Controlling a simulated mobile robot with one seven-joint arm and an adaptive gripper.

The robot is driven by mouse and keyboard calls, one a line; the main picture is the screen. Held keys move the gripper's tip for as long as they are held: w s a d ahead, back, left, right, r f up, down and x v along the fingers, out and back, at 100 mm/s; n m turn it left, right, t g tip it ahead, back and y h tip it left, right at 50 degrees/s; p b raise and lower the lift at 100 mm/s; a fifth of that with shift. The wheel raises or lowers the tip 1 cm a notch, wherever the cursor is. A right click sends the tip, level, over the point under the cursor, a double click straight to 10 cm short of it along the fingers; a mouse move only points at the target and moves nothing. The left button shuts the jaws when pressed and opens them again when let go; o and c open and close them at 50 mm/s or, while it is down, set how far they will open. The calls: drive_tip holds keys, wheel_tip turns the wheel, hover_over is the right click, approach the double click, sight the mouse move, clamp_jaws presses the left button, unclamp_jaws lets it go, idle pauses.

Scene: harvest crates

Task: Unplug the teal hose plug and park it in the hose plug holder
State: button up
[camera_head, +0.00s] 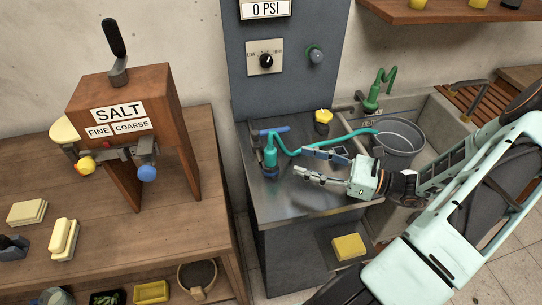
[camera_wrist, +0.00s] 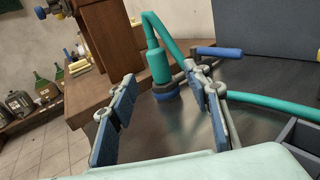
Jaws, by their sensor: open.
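The teal hose plug (camera_head: 270,157) stands upright in a blue-collared socket (camera_head: 270,171) on the metal counter; its teal hose (camera_head: 320,148) runs right toward the sink. In the wrist view the plug (camera_wrist: 157,62) shows beyond and between the fingers, above the blue collar (camera_wrist: 166,92). My gripper (camera_head: 302,162) is open and empty, to the right of the plug, fingers pointing at it. In the wrist view my gripper (camera_wrist: 161,76) has one blue-padded finger on each side of the plug's line. I cannot tell which fixture is the hose plug holder.
A yellow knob (camera_head: 323,117) and a green hose fitting (camera_head: 374,98) stand farther back. A grey bucket (camera_head: 400,148) is in the sink. The wooden salt dispenser (camera_head: 125,110) stands left. The counter's front is clear.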

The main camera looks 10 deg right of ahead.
sight(270, 153)
drive_tip(key=p+x, duration=0.1)
drive_tip(key=x, duration=0.9)
drive_tip(key=shift+a, duration=0.3)
drive_tip(key=shift+c, duration=0.2)
clamp_jaws()
